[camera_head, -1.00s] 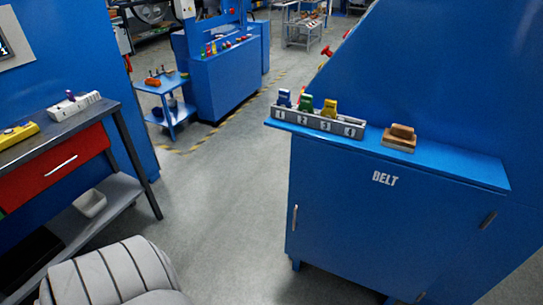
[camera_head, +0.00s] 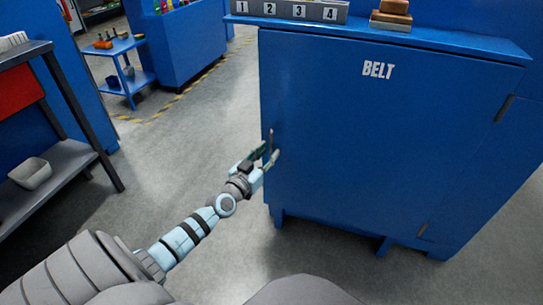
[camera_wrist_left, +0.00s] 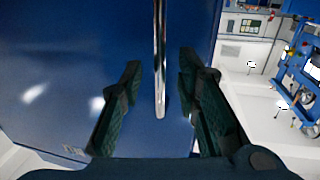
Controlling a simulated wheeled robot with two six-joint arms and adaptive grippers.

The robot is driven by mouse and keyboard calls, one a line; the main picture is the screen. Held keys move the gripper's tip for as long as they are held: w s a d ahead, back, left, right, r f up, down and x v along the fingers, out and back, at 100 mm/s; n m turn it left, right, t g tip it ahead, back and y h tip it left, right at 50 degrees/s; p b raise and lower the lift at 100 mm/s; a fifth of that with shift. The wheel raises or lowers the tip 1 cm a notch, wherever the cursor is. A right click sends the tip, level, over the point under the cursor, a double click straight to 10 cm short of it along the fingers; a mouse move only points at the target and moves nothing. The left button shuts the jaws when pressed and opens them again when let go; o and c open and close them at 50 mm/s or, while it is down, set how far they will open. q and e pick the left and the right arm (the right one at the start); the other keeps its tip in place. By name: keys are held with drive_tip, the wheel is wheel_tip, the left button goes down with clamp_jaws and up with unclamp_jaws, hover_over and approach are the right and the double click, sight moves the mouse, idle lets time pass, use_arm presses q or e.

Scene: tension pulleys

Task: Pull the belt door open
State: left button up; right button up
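The blue belt door (camera_head: 350,130) is the front of a blue cabinet, marked BELT in white, and looks shut. Its metal handle (camera_head: 271,140) is an upright bar near the door's left edge. My left gripper (camera_head: 268,158) is at the handle's lower part in the head view. In the left wrist view the handle (camera_wrist_left: 160,60) stands between the two dark green fingers of my left gripper (camera_wrist_left: 160,95), with gaps on both sides, so the gripper is open around it. My right gripper is not in view.
A numbered holder (camera_head: 290,10) and a brown block (camera_head: 391,12) sit on the cabinet's top ledge. The grey floor left of the cabinet is clear.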

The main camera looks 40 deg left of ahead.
use_arm(q)
drive_tip(key=shift+w+a+b, duration=0.2)
drive_tip(key=shift+w+b, duration=0.1)
drive_tip(key=shift+w, duration=1.05)
drive_tip(key=shift+c, duration=0.6)
clamp_jaws()
drive_tip(key=shift+s, duration=0.1)
